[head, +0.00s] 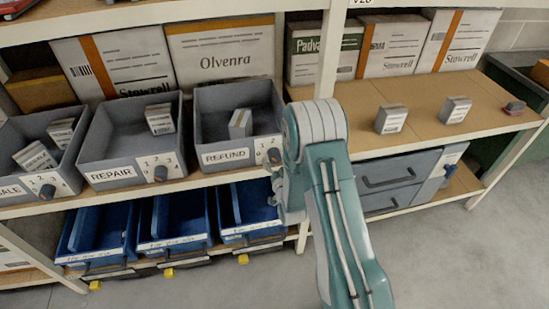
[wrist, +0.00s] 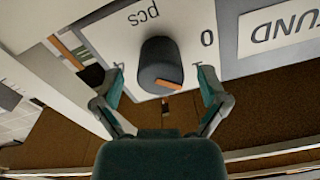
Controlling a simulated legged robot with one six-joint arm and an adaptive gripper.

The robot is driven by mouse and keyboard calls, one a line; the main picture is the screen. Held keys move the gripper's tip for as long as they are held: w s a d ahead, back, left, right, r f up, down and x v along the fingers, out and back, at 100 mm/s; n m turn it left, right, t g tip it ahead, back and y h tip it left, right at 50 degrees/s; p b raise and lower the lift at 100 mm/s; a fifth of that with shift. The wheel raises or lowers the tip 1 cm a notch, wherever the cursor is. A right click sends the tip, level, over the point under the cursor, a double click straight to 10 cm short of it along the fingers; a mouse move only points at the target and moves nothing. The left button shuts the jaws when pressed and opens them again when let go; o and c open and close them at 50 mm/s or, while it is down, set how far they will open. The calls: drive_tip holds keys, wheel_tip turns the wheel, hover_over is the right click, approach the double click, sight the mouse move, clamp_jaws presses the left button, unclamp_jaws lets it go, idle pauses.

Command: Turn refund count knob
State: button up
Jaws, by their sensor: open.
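The grey refund bin (head: 215,127) stands on the middle shelf with one small carton (head: 240,123) in it. Its REFUND label shows at the front (head: 226,156). The refund count knob (wrist: 158,60) is dark grey and round with an orange mark, on a white plate lettered "pcs". The orange mark lies toward the lower right in the upside-down wrist view. My gripper (wrist: 162,78) is open, one finger on each side of the knob; contact cannot be told.
The repair bin (head: 92,152) with its own knob (head: 161,173) stands to the left, with another bin beyond. Blue bins (head: 172,215) sit below. Two small cartons (head: 391,119) (head: 455,109) stand on the right shelf, above grey drawers (head: 388,175).

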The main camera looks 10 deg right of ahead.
drive_tip(key=s, duration=1)
drive_tip(key=shift+s, duration=0.2)
wheel_tip(320, 180, up, 17)
drive_tip(key=s+n+g, duration=0.1)
drive_tip(key=n+g, duration=0.1)
drive_tip(key=g, duration=0.4)
drive_tip(key=s+r+g, duration=0.3)
drive_tip(key=s+r, duration=0.1)
drive_tip(key=s, duration=0.7)
drive_tip(key=s+r+n+g, duration=0.1)
drive_tip(key=s+r+g, duration=0.2)
drive_tip(key=s, duration=0.9)
wheel_tip(320, 180, up, 2)
drive_tip(key=shift+s+r+g, duration=0.2)
drive_tip(key=shift+s+g, duration=0.05)
drive_tip(key=shift+g, duration=0.05)
